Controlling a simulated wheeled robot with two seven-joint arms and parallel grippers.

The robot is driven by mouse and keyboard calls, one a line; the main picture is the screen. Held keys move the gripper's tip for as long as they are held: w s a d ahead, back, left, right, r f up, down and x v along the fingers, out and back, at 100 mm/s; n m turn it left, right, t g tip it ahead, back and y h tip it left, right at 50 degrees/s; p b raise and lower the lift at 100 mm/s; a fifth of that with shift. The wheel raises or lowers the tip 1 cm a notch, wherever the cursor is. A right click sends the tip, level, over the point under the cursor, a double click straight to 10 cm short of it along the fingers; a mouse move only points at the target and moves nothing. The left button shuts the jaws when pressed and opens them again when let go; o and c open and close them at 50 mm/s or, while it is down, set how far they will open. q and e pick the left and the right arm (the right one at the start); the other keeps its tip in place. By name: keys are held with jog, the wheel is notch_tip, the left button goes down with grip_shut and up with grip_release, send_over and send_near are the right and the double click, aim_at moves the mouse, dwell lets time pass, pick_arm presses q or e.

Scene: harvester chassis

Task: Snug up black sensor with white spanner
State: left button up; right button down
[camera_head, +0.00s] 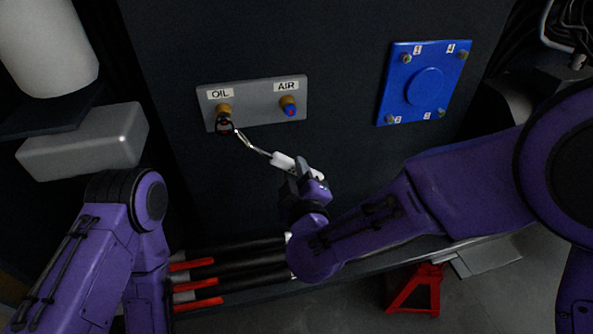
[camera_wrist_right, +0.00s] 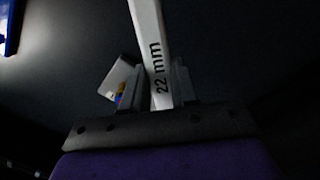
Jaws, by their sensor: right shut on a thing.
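The black sensor (camera_head: 225,126) sits at the OIL port on the grey plate (camera_head: 256,90). The white spanner (camera_head: 284,161) reaches from my right gripper up and left, with its metal head at or touching the sensor; I cannot tell whether the jaw is fully around it. My right gripper (camera_head: 300,178) is shut on the spanner's white handle. The right wrist view shows the handle (camera_wrist_right: 152,55), marked "22 mm", between the fingers (camera_wrist_right: 160,90). The spanner's head is outside that view. My left arm shows at the lower left, but its gripper is out of view.
A blue-tipped sensor (camera_head: 290,108) sits at the AIR port to the right. A blue cover plate (camera_head: 422,84) with numbered bolts is farther right. Several red-ended black bars (camera_head: 200,284) lie below. A red stand (camera_head: 415,290) is at the lower right.

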jog(key=shift+w, duration=0.25)
jog(key=shift+x, duration=1)
jog(key=shift+a, duration=0.1)
jog(key=shift+s+a+f+m+b, duration=0.15)
jog(key=shift+a+f+m+b, duration=0.1)
jog(key=shift+a+f+m, duration=0.25)
jog(key=shift+s+a+f+m+b, duration=0.15)
jog(key=shift+a+f+m+b, duration=0.1)
jog(key=shift+a+f+m, duration=0.25)
jog(key=shift+s+a+f+m+b, duration=0.15)
jog(key=shift+a+f+m+b, duration=0.15)
jog(key=shift+a+m, duration=0.2)
jog(key=shift+s+a+f+m+b, duration=0.2)
jog(key=shift+a+f+m, duration=0.25)
jog(key=shift+a, duration=0.2)
